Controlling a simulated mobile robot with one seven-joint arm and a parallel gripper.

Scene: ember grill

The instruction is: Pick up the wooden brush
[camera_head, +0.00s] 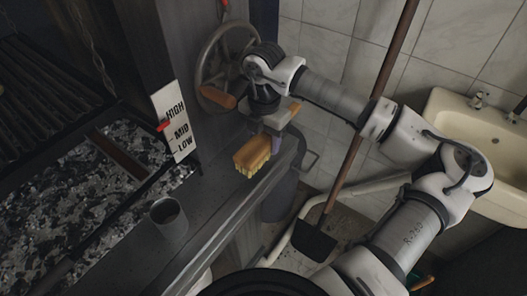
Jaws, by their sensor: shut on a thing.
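The wooden brush (253,153) has a block head with pale yellow bristles and shows in the head view over the grill's front ledge. What looks like the end of its handle (296,107) shows on the far side of my gripper. My gripper (276,136) comes down from above and is shut on the brush behind its head. The jaws partly hide the handle. I cannot tell whether the brush touches the ledge or is a little above it.
A metal cup (168,217) stands on the ledge (218,196). The coal bed (60,185) lies at left, beside a HIGH/MID/LOW sign (174,122). A handwheel (215,68) is behind my gripper. A bucket (283,190), a long-handled shovel (313,240) and a sink (470,125) are at right.

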